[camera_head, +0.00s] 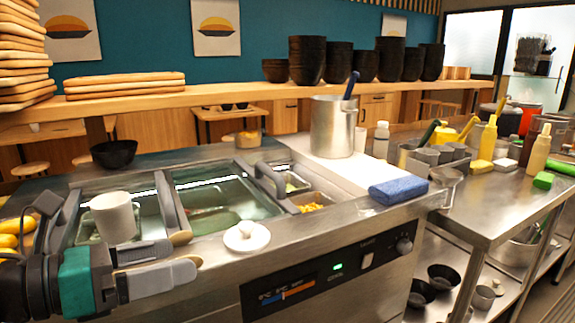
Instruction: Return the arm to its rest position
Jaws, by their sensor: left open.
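My left gripper (185,253) comes in at the lower left, in front of the steel counter. Its two pale fingers point right and are apart, with nothing between them. A white cup (113,217) shows just behind and above the gripper; whether they touch is unclear. A white knobbed lid (246,236) lies on the counter's front ledge, right of the fingertips and apart from them. An inset pan with yellow-orange toppings (311,207) and another with green contents (293,185) sit right of the glass-covered wells (222,195). My right gripper does not show.
A black bowl (114,153) stands at the counter's back left. A tall steel pot (334,128) and a folded blue cloth (398,190) are on the right. Yellow items (9,240) lie at the left edge. The ledge between lid and cloth is clear.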

